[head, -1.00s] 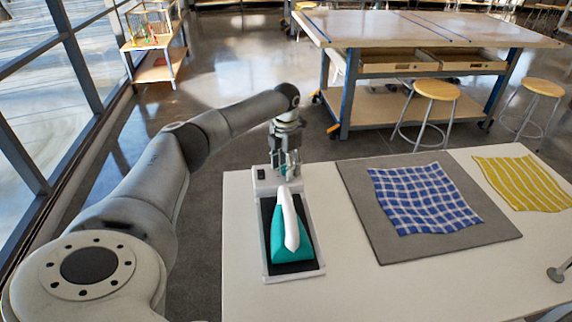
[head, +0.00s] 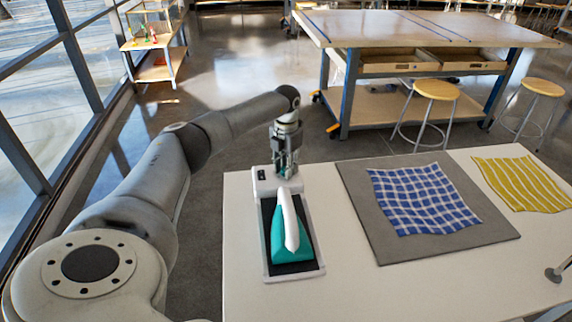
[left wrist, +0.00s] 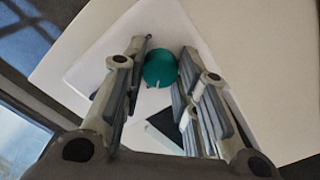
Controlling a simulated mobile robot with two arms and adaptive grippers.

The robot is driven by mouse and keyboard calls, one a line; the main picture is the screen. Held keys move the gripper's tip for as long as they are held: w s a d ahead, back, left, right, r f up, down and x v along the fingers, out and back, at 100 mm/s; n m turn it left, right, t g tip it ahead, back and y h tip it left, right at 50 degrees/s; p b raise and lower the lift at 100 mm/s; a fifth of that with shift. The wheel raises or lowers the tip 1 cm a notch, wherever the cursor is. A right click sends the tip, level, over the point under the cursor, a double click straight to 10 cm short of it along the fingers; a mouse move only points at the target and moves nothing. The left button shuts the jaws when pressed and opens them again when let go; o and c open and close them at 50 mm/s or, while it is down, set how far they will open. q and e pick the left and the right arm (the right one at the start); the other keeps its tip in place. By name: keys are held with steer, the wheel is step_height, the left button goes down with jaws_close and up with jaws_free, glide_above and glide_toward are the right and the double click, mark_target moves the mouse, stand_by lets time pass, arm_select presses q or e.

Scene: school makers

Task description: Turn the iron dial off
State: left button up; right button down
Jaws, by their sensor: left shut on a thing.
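The teal and white iron (head: 291,240) rests on a black pad in a white stand (head: 266,262) at the table's left end. My left gripper (head: 286,170) points down over the far end of the stand, beyond the iron. In the left wrist view the round teal dial (left wrist: 160,68), with a small dark notch, lies between the fingers of my left gripper (left wrist: 163,80). The fingers are shut on it. In the head view they mostly hide the dial.
The white table (head: 345,290) also bears a grey board (head: 375,235) with a blue checked cloth (head: 422,200), and a yellow striped cloth (head: 525,184). A small grey item (head: 557,273) is at the right edge. A workbench (head: 430,28) and stools (head: 437,90) stand beyond.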

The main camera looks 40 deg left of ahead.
arm_select(q)
steer(key=n+p, duration=0.2)
steer(key=n, duration=0.3)
steer(key=shift+r+n, duration=0.15)
steer(key=shift+n, duration=0.15)
steer(key=n+p, duration=0.1)
steer(key=n, duration=0.2)
steer(key=shift+n+p, duration=0.4)
steer(key=shift+n, duration=0.2)
steer(key=o, duration=1.1)
steer(key=shift+c, duration=0.2)
step_height(320, 180, up, 12)
